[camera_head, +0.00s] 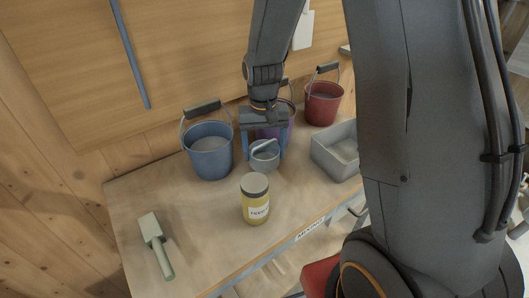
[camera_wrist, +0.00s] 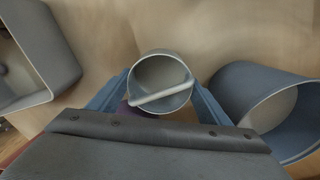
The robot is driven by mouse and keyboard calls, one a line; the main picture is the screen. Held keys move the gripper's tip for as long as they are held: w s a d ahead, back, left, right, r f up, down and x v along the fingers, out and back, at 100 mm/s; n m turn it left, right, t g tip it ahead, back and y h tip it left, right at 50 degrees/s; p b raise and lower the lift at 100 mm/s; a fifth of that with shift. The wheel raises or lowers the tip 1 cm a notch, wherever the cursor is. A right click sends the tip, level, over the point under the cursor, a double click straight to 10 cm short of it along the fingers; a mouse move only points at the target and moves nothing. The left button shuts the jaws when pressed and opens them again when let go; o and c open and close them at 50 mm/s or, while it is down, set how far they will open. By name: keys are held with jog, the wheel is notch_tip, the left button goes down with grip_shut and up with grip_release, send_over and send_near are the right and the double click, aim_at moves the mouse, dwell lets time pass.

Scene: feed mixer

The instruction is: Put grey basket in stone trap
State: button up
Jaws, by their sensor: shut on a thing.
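The grey basket (camera_head: 264,160) is a small round cup with a bar handle, over the middle of the table between the blue bucket and a grey box. My gripper (camera_head: 265,150) reaches down from above, shut on it, with one blue finger on each side. The wrist view shows the basket (camera_wrist: 160,82) upright and empty, its handle slanting across the mouth. I cannot tell whether its base touches the table. No part is clearly marked as the stone trap; I cannot tell whether the open grey box (camera_head: 321,160) is it.
A blue bucket (camera_head: 211,165) stands close left of the basket. A purple bucket (camera_head: 288,120) is partly hidden behind my gripper, and a red bucket (camera_head: 323,112) stands farther back. A yellow jar (camera_head: 256,207) stands in front. A pale green scoop (camera_head: 154,236) lies front left.

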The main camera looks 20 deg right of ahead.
jog(key=shift+f, duration=0.75)
jog(key=shift+f, duration=0.1)
jog(key=o, duration=1.2)
